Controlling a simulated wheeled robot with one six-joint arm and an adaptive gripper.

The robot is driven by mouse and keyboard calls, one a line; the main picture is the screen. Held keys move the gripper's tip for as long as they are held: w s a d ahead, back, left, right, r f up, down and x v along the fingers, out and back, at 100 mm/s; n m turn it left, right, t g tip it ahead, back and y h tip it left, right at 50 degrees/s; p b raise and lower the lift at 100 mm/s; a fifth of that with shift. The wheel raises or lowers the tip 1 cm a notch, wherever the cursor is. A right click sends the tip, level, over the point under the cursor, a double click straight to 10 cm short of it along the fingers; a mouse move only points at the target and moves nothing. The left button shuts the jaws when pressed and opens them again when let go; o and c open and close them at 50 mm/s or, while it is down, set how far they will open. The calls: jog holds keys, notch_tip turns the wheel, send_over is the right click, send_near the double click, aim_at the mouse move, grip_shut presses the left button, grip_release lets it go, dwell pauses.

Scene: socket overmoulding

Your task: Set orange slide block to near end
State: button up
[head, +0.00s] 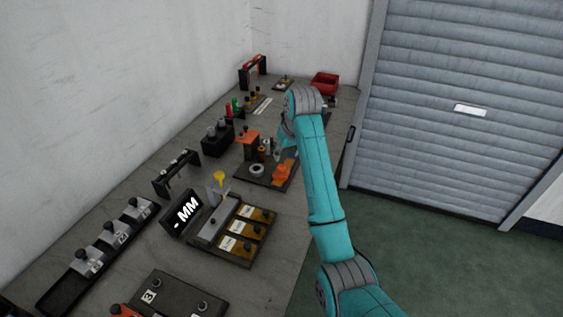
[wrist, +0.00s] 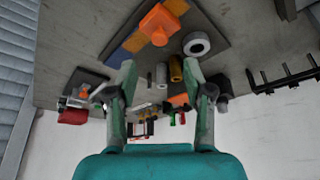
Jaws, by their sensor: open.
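The orange slide block (head: 282,174) sits on a dark base plate (head: 248,180) near the plate's right edge, beside my arm. In the wrist view the orange block (wrist: 158,25) is at the top, on the same plate, with blue and orange strips (wrist: 128,45) by it. My gripper (wrist: 160,78) is open, with its two fingers apart and nothing between them. The block lies beyond the fingertips in that view, apart from them. In the head view my gripper is mostly hidden behind my arm.
A white ring (head: 257,170) and small cylinders stand on the same plate. An orange-topped dark stand (head: 247,139) is behind it. A display unit with yellow-brown panels (head: 237,228) is nearer. A red bin (head: 324,83) is at the far end.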

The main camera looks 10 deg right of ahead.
aim_at(282, 166)
jog(key=x, duration=0.8)
grip_shut()
